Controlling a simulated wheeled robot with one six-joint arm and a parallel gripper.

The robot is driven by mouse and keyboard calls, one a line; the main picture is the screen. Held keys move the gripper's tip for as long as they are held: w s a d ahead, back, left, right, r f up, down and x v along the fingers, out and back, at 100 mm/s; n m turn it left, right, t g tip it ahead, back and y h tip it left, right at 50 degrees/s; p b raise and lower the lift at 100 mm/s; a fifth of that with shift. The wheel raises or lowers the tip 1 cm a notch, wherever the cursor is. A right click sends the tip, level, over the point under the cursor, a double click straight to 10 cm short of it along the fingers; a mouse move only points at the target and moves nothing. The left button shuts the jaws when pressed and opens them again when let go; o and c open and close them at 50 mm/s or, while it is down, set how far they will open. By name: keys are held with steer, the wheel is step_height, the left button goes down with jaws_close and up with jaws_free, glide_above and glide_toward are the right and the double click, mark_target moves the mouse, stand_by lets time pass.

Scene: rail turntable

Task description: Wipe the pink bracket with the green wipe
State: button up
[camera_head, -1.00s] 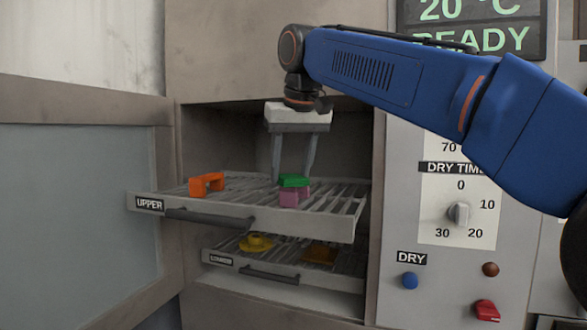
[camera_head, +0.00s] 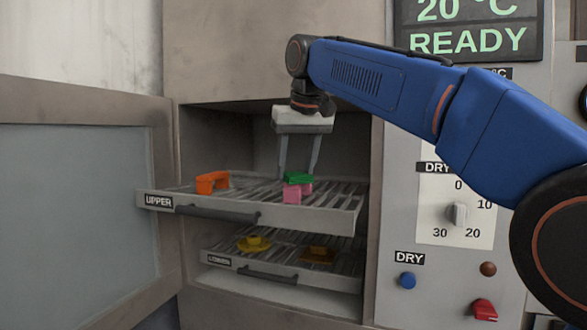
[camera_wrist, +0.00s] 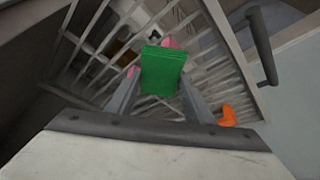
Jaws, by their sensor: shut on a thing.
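The pink bracket (camera_head: 292,195) stands on the upper rack (camera_head: 285,215), right of its middle in the head view. The green wipe (camera_head: 298,178) lies on top of the bracket and hides its upper face. My gripper (camera_head: 298,174) points down and is shut on the green wipe, its fingers on either side. In the wrist view the wipe (camera_wrist: 162,70) sits between the fingertips, with small bits of the pink bracket (camera_wrist: 133,71) showing around it.
An orange bracket (camera_head: 212,182) stands at the left of the upper rack. The lower rack (camera_head: 285,275) holds a yellow piece (camera_head: 253,243) and a brown-orange piece (camera_head: 318,255). The open door (camera_head: 75,200) is at the left; the control panel (camera_head: 450,250) is at the right.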

steer(key=shift+f, duration=0.1)
steer(key=shift+r, duration=4)
steer(key=shift+f, duration=0.1)
steer(key=shift+f, duration=3.9)
